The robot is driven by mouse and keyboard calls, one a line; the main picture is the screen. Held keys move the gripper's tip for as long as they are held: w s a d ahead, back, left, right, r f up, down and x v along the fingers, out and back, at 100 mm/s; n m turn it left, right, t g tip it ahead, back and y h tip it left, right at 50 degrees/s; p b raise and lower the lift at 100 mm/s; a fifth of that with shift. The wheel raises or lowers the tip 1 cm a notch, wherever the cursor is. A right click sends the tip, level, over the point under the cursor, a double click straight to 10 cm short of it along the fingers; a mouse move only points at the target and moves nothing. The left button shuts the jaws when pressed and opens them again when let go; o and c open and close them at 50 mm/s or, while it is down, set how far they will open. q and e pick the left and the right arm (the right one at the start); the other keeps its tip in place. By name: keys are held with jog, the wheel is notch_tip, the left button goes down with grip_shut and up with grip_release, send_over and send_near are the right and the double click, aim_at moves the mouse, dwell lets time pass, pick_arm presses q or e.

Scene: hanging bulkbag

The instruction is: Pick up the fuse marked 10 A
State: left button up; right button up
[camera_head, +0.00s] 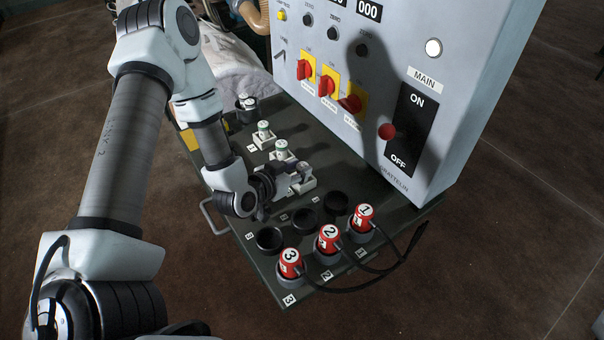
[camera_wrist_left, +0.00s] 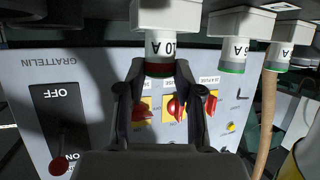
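The fuse marked 10 A (camera_wrist_left: 160,48) is white with a dark red band and shows upside down in the left wrist view, against its white holder. The fingers of my left gripper (camera_wrist_left: 161,72) stand on either side of its red-banded end. Whether they press on it I cannot tell. In the head view my left gripper (camera_head: 285,183) lies level at the nearest of the white fuse holders and largely hides this fuse. My right gripper is not in view.
Two green-topped fuses (camera_head: 263,128) stand farther back on the dark bench (camera_head: 235,225). Red plugs numbered 1, 2 and 3 (camera_head: 328,238) and black round sockets (camera_head: 270,238) are nearer. A grey switch panel (camera_head: 400,60) rises at the right. A black cable loops at the front edge.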

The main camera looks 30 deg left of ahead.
pick_arm(q)
grip_shut()
jog(key=shift+w, duration=0.1)
